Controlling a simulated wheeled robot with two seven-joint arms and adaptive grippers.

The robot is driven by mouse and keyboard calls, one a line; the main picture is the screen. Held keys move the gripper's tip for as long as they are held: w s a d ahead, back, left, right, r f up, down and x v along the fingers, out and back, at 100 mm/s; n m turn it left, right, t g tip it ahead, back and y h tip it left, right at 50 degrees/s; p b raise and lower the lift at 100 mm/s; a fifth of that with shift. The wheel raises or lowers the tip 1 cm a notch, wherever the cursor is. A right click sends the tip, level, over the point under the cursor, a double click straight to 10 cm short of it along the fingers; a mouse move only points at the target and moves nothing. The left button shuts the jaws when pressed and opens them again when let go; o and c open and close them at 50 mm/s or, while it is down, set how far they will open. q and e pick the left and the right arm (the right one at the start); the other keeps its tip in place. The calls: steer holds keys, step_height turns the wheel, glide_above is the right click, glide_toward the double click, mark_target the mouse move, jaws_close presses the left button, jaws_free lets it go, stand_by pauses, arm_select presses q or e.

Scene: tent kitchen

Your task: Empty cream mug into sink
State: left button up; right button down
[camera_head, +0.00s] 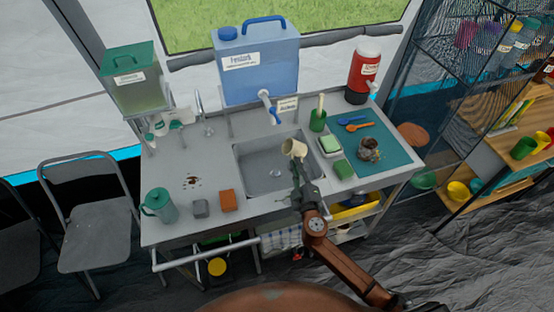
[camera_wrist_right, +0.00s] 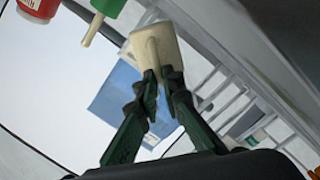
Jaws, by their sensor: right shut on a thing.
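The cream mug (camera_head: 294,148) is held up over the right part of the grey sink (camera_head: 256,178) and looks tilted toward the left. My right gripper (camera_head: 297,168) is shut on it from the near side. In the right wrist view, the fingertips (camera_wrist_right: 161,76) close at the handle side of the mug (camera_wrist_right: 165,42). The inside of the mug and any contents cannot be made out. My left gripper is not in view.
A blue water container (camera_head: 257,75) with a tap stands behind the sink. A teal pitcher (camera_head: 160,206) and orange block (camera_head: 228,200) are left. The counter's left middle has free room around brown spots.

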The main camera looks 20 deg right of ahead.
steer(key=shift+w+a+r+n+p, duration=0.1)
steer(key=shift+r+n+p, duration=0.6)
steer(key=shift+p, duration=0.35)
steer(key=shift+a+f+n+p, duration=0.1)
steer(key=shift+n+p, duration=0.4)
steer(key=shift+a+n+p, duration=0.1)
steer(key=shift+n+p, duration=0.5)
steer(key=shift+p, duration=0.35)
steer(key=shift+a+f+n+p, duration=0.5)
steer(key=shift+a+n+p, duration=0.3)
steer(key=shift+n+p, duration=0.3)
steer(key=shift+d+n, duration=0.1)
steer(key=shift+n, duration=0.2)
steer(key=shift+a+r+n+p, duration=0.2)
steer(key=shift+n+p, duration=0.2)
steer(key=shift+n, duration=0.3)
